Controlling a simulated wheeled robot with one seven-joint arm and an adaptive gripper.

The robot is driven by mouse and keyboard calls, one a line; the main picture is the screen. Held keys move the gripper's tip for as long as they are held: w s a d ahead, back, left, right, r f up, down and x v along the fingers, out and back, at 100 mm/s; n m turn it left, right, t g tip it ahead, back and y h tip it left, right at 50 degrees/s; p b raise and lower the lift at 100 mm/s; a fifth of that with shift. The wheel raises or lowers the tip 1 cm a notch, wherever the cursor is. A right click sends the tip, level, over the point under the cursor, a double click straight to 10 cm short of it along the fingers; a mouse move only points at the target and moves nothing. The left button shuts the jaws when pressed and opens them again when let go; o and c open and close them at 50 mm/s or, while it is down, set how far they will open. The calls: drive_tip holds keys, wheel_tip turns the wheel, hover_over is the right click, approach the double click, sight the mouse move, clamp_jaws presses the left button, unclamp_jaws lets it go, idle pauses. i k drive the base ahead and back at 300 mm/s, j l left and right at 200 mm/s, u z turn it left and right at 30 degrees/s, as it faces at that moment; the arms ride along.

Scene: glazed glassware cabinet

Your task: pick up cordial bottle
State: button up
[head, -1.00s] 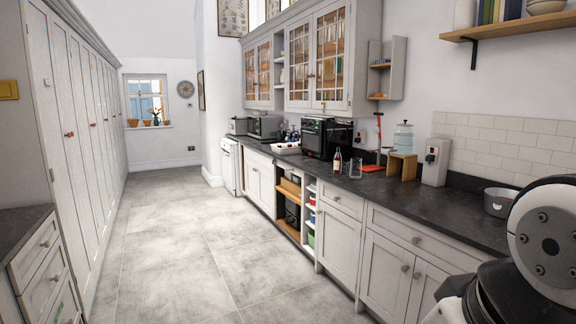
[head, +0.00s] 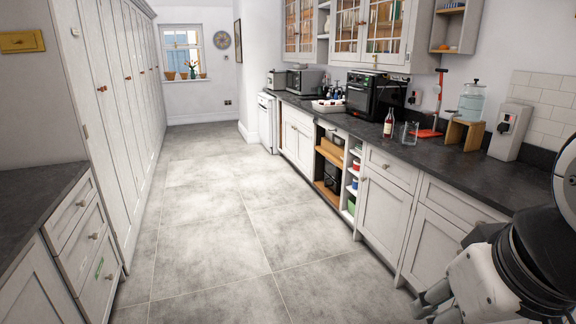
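A bottle (head: 389,123) with dark red contents and a pale label stands upright on the dark right-hand counter, near its front edge. It looks like the cordial bottle, but its label is too small to read. A clear glass vessel (head: 409,133) stands just to its right. My gripper (head: 430,303) is at the lower right, low in front of the cupboards and well short of the bottle. Its grey fingers are partly cut off by the frame edge, and I cannot tell their opening. Nothing shows between them.
A black oven (head: 368,95) stands behind the bottle. To the right are a red-based stand (head: 430,132), a water dispenser (head: 472,101) on a wooden stand (head: 463,134), and a white appliance (head: 509,132). A drawer unit (head: 82,243) stands left. The floor between is clear.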

sight(388, 128)
drive_tip(key=i, duration=1.95)
drive_tip(key=i+j+z, duration=0.2)
drive_tip(key=i+z, duration=0.2)
drive_tip(key=i, duration=0.2)
drive_tip(key=i+j+z, duration=0.4)
drive_tip(key=i, duration=0.2)
drive_tip(key=i+j+z, duration=0.4)
drive_tip(key=i+j, duration=0.15)
